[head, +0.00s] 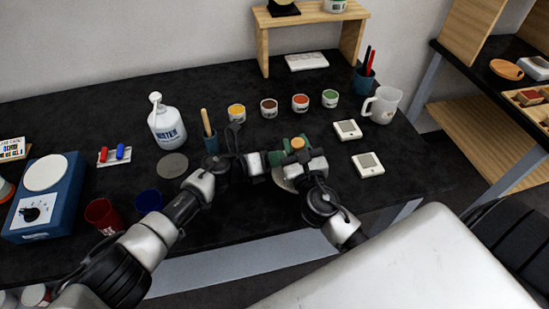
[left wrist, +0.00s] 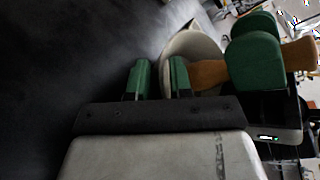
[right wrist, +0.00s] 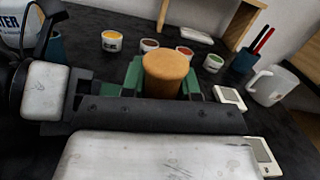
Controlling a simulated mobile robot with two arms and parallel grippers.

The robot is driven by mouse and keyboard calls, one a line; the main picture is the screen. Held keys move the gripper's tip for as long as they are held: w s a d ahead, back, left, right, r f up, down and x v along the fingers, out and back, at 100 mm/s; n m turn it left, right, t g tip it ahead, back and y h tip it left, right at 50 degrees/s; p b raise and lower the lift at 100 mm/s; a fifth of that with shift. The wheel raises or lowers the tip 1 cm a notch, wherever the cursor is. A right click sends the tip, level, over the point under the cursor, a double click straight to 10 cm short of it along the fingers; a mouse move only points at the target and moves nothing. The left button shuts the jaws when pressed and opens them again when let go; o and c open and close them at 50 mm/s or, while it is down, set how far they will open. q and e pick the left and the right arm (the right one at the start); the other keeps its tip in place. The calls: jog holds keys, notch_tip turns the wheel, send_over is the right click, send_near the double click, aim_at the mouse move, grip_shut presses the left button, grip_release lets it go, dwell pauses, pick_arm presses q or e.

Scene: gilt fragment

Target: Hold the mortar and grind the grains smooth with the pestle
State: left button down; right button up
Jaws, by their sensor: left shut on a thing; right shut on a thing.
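The pale mortar (left wrist: 190,44) is a bowl in the left wrist view, partly hidden behind my grippers. My left gripper (left wrist: 160,78) is shut on its wall. In the head view my left gripper (head: 276,163) is beside the mortar (head: 284,183), mostly covered by my arms. My right gripper (right wrist: 162,80) is shut on the wooden pestle (right wrist: 166,66), whose round top sticks up between the green fingers. The pestle's lower end (left wrist: 208,74) reaches to the mortar's mouth in the left wrist view. Its tip and the grains are hidden.
Behind stand several small colour pots (head: 300,102), a tool cup (head: 209,140) and a water bottle (head: 166,124). Two white devices (head: 367,165) and a mug (head: 383,105) are at right. A grey disc (head: 172,165) and blue cup (head: 148,201) are at left.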

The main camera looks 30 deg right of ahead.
jog(key=shift+w+d+f, duration=0.2)
jog(key=shift+w+d, duration=0.4)
jog(key=shift+w, duration=0.1)
jog(key=shift+s+a, duration=0.2)
jog(key=shift+a, duration=0.9)
jog(key=shift+d, duration=0.1)
jog(key=shift+s+d, duration=0.55)
jog(key=shift+d, duration=0.3)
jog(key=shift+w+a+r, duration=0.1)
jog(key=shift+w+r, duration=0.1)
jog(key=shift+w, duration=0.75)
jog(key=shift+a+f, duration=0.1)
jog(key=shift+a, duration=0.05)
